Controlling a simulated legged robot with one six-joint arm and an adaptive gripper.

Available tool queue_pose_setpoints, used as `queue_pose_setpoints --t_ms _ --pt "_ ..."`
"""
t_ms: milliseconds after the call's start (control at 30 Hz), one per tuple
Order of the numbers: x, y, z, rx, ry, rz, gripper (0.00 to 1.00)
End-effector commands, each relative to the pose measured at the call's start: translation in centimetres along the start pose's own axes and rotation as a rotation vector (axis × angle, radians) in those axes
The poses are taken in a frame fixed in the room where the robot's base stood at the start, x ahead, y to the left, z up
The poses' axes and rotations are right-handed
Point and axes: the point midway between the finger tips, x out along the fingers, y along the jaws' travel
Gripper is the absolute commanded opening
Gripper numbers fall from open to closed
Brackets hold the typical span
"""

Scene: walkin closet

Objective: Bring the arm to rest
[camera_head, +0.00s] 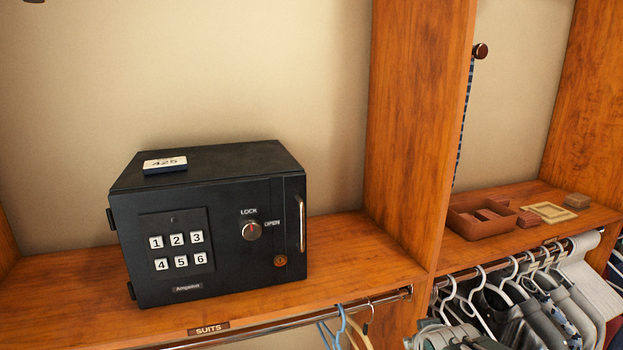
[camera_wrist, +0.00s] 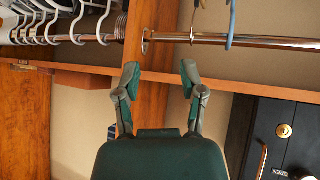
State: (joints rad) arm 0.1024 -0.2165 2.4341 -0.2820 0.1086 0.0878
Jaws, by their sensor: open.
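My gripper (camera_wrist: 160,76) shows in the wrist view with its two green-padded fingers spread apart and nothing between them. Behind the fingers are the wooden upright and the shelf edge, and the fingers look clear of both. The wrist view appears upside down against the head view.
Hangers (camera_head: 490,290) hang from the rail below.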

Motion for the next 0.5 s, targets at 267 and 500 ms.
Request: queue_pose_setpoints --t_ms 267,500 --pt "-9.1 -1.5 3.1 0.070 -0.156 -0.024 0.52" --pt "-15.2 -3.5 6.8 0.101 -0.280 -0.100 0.52"
